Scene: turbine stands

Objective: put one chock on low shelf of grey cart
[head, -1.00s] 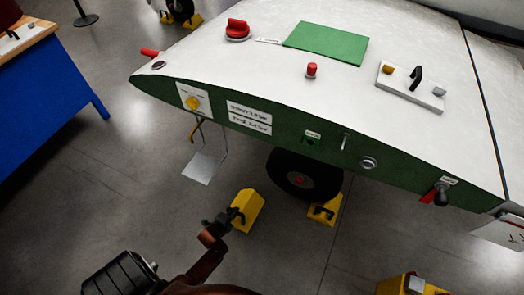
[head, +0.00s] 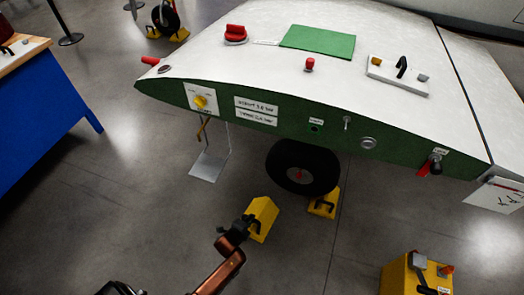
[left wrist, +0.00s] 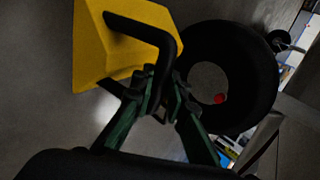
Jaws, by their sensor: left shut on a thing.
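A yellow chock (head: 264,214) with a black handle is in my left gripper (head: 248,222), left of and nearer than the black wheel (head: 285,165) under the green-and-white machine. In the left wrist view, my left gripper (left wrist: 168,98) is shut on the handle of the chock (left wrist: 105,42). Whether the chock touches the floor is hard to tell. A second yellow chock (head: 327,205) stands on the floor against the right side of the wheel. My right gripper is not in view. No grey cart shows.
The white-topped machine (head: 220,75) overhangs the wheel. A grey plate (head: 207,166) hangs under its left end. A yellow box (head: 400,280) stands at lower right, a blue bench (head: 40,130) at left. Another wheel with yellow chocks (head: 179,35) is at the back. The floor between is clear.

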